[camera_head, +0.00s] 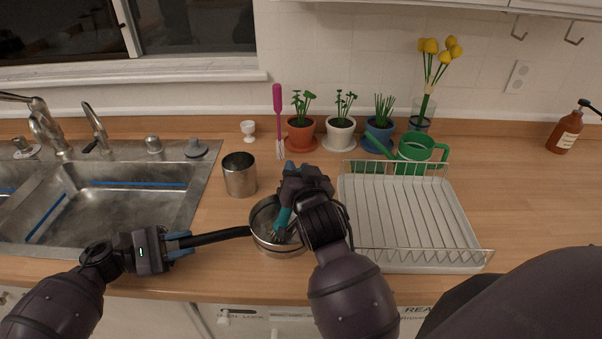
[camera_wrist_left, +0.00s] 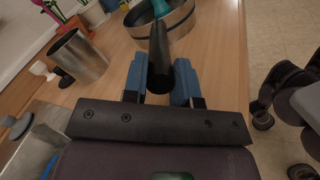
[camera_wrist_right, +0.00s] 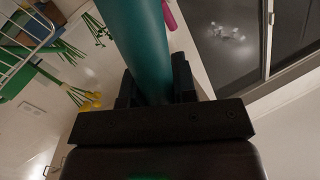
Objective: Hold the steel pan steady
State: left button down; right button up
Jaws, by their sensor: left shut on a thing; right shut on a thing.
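The steel pan (camera_head: 268,238) stands on the wooden counter between the sink and the dish rack. Its long black handle (camera_head: 218,236) points left. My left gripper (camera_head: 180,243) is shut on the end of that handle; the left wrist view shows the handle (camera_wrist_left: 159,62) between blue finger pads. My right gripper (camera_head: 298,186) is above the pan, shut on a teal-handled whisk (camera_head: 284,222). The whisk's wire end is down inside the pan. In the right wrist view the teal handle (camera_wrist_right: 137,45) fills the space between the fingers. The right arm hides part of the pan's right side.
A steel cup (camera_head: 239,175) stands behind the pan handle. A white dish rack (camera_head: 412,225) is close on the right, with a green watering can (camera_head: 415,150) behind it. Potted plants (camera_head: 340,130) line the back. The sink (camera_head: 100,200) is at left.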

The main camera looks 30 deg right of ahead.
jog(key=shift+w, duration=2.55)
jog(key=shift+s+a, duration=0.15)
jog(key=shift+s, duration=3.6)
jog(key=shift+r, duration=4.05)
jog(key=shift+f, duration=0.1)
jog(key=shift+s+f, duration=0.1)
jog(key=shift+f, duration=0.2)
jog(key=shift+r, duration=0.1)
